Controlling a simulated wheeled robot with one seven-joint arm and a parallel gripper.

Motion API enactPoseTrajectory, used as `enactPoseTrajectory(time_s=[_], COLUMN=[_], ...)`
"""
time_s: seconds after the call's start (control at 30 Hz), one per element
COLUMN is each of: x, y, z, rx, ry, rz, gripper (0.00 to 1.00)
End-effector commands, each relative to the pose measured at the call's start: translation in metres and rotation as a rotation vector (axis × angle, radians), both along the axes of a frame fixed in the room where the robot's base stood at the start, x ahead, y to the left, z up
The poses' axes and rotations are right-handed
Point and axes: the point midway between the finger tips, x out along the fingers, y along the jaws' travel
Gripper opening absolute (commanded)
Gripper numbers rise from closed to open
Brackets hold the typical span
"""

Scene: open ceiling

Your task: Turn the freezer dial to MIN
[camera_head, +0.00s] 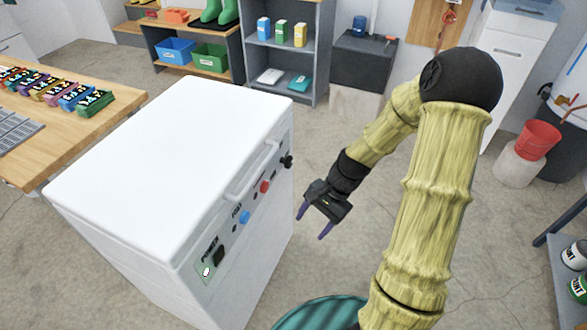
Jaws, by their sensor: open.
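The white chest freezer (165,170) stands left of centre with its lid shut. Its control panel runs along the right-hand face under the handle (252,172). A black knob (287,161), which looks like the dial, sits at the panel's far end. Its pointer and any MIN mark are too small to read. A red button (264,187), a blue button (245,217) and a black switch (219,255) by the word POWER are also on the panel. My gripper (313,223) is open and empty, to the right of the panel and apart from it, with its purple fingers pointing down-left.
A wooden table (120,127) with several coloured items stands at left, close behind the freezer. Shelves (290,77) and a dark cabinet (362,62) line the back. A red bucket (538,140) is at right. The floor around my gripper looks clear.

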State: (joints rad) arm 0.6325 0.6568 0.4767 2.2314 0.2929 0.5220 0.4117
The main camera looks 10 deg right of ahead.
Motion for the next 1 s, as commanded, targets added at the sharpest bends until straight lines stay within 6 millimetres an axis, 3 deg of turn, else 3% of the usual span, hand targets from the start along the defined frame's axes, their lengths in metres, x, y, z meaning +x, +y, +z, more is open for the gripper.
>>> enactPoseTrajectory(time_s=[0.03, 0.1, 0.33, 0.47, 0.6, 0.8, 1.0], x=[0.006, 0.016, 0.056, 0.082, 0.108, 0.125, 0.127], y=[-0.001, -0.001, -0.013, -0.035, -0.074, -0.129, -0.139], z=[-0.016, -0.027, -0.046, -0.045, -0.037, -0.021, -0.016], rx=[0.064, 0.149, 0.468, 0.677, 0.925, 1.182, 1.229], ry=[0.036, 0.081, 0.212, 0.271, 0.321, 0.356, 0.363], rz=[-0.08, -0.185, -0.527, -0.714, -0.899, -1.052, -1.075], gripper=[0.6, 0.6, 0.6, 0.6, 0.6, 0.6, 0.6])
